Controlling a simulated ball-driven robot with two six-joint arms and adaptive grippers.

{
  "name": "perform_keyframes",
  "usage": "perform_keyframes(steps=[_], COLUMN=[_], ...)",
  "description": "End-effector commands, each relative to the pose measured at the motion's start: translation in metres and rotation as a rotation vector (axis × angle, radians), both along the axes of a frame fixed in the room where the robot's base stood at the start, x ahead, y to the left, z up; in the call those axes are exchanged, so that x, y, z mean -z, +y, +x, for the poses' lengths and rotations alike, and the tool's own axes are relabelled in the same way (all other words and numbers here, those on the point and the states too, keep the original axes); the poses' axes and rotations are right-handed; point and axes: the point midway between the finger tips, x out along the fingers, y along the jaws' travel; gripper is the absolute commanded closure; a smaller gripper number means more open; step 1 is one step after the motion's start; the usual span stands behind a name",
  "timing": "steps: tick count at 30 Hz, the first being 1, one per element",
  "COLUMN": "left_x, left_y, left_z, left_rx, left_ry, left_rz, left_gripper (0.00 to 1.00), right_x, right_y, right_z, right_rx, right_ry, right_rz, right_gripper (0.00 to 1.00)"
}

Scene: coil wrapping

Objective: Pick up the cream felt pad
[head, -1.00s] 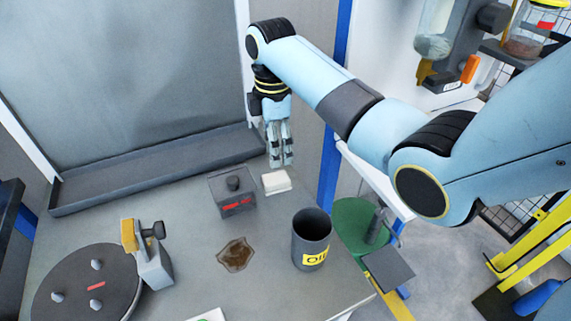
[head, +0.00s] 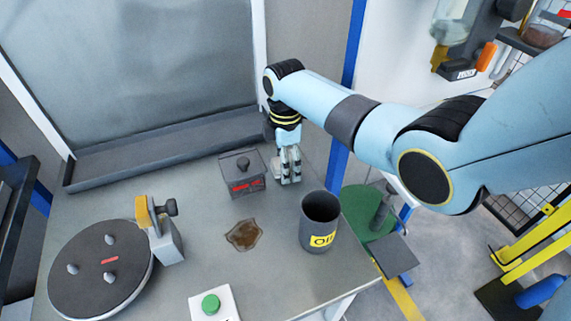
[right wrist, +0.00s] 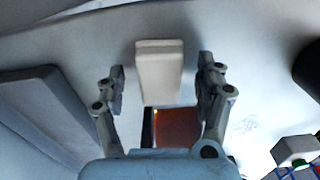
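The cream felt pad (right wrist: 159,58) is a small pale block in the right wrist view, standing between the two fingers of my right gripper (right wrist: 161,78). A gap shows on each side of it, wider on the left, so the gripper is open and not closed on it. In the head view my right gripper (head: 289,178) points down at the table, just right of the dark box with a knob (head: 242,173). There the fingers mostly hide the pad. My left gripper is in neither view.
A dark OIL can (head: 320,222) stands near the gripper, towards the table's right edge. A brown stain (head: 243,235) lies on the grey table (head: 200,258). A round plate with pegs (head: 85,275), a clamp block (head: 166,242) and a green button (head: 210,304) are nearer.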

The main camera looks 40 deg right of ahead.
Motion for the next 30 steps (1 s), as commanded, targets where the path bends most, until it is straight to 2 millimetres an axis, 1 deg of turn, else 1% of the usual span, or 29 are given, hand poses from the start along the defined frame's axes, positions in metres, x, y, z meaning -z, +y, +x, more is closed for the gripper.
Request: perform_keyframes(steps=[1,2,12,13,20,23,26,30], left_x=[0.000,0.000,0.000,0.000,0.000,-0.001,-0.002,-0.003], left_y=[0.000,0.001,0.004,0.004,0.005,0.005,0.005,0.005], left_z=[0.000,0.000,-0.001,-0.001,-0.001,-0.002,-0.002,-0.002], left_rx=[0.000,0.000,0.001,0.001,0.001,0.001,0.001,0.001], left_ry=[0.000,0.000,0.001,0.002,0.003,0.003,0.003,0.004], left_rz=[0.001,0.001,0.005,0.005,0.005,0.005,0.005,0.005], left_gripper=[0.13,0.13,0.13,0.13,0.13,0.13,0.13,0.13], right_x=[0.000,0.000,0.000,0.000,-0.001,-0.005,-0.013,-0.033], right_y=[0.000,0.000,0.000,0.000,0.000,0.000,0.000,-0.001], right_z=[0.000,0.000,0.000,0.000,0.000,0.000,0.000,0.001], right_rx=[0.000,0.000,0.000,0.000,0.000,0.000,0.000,0.000], right_ry=[0.000,0.000,0.000,0.000,0.000,-0.001,-0.002,-0.003], right_rz=[0.000,0.000,0.000,0.000,0.000,0.000,-0.001,-0.001], right_gripper=[0.35,0.39,0.84,0.86,0.86,0.86,0.86,0.86])
